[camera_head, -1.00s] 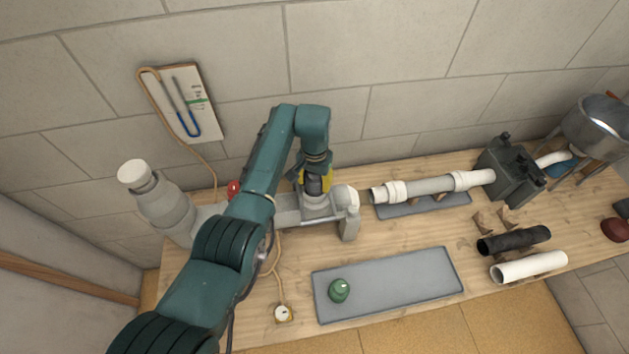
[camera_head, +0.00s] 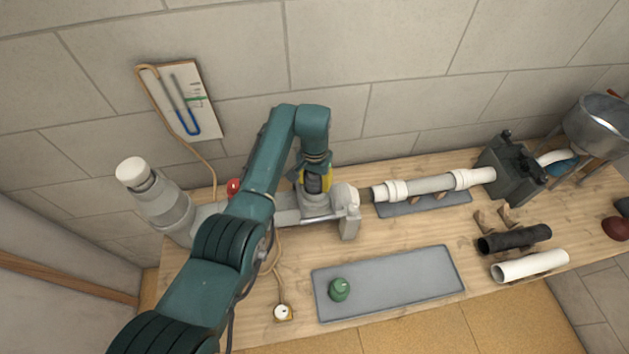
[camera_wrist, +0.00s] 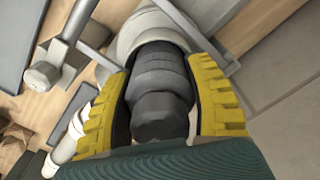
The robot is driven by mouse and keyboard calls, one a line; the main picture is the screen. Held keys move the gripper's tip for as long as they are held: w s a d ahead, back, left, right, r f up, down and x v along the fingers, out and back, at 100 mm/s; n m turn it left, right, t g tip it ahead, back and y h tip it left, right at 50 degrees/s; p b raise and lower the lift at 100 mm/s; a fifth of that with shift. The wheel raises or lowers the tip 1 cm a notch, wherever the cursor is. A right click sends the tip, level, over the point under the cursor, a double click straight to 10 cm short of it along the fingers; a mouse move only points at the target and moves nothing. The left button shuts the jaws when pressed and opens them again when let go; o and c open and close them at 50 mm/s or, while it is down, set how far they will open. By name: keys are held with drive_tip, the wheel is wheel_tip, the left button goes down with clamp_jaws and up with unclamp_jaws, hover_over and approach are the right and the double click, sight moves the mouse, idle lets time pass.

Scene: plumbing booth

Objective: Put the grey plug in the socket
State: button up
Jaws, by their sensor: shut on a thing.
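The dark grey plug (camera_wrist: 160,90) is between the yellow fingers of my gripper (camera_wrist: 163,72), which is shut on it. In the wrist view its far end meets the round mouth of the light grey socket (camera_wrist: 140,30), and the depth of its seating is hidden. In the head view my gripper (camera_head: 315,176) points down over the light grey pipe line, with the plug (camera_head: 313,187) directly above the socket (camera_head: 315,204). The fingers partly cover the plug there.
A white pipe (camera_head: 430,185) runs right to a dark box (camera_head: 512,170). A grey mat (camera_head: 400,285) bears a green object (camera_head: 339,290). A black pipe (camera_head: 514,239) and a white pipe (camera_head: 530,266) lie at right. A hose gauge (camera_head: 182,100) hangs on the wall.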

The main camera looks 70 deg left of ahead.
drive_tip(key=o, duration=1.2)
drive_tip(key=shift+o, duration=0.4)
drive_tip(key=shift+f, duration=0.15)
wheel_tip(320, 180, up, 12)
drive_tip(key=shift+r, duration=0.15)
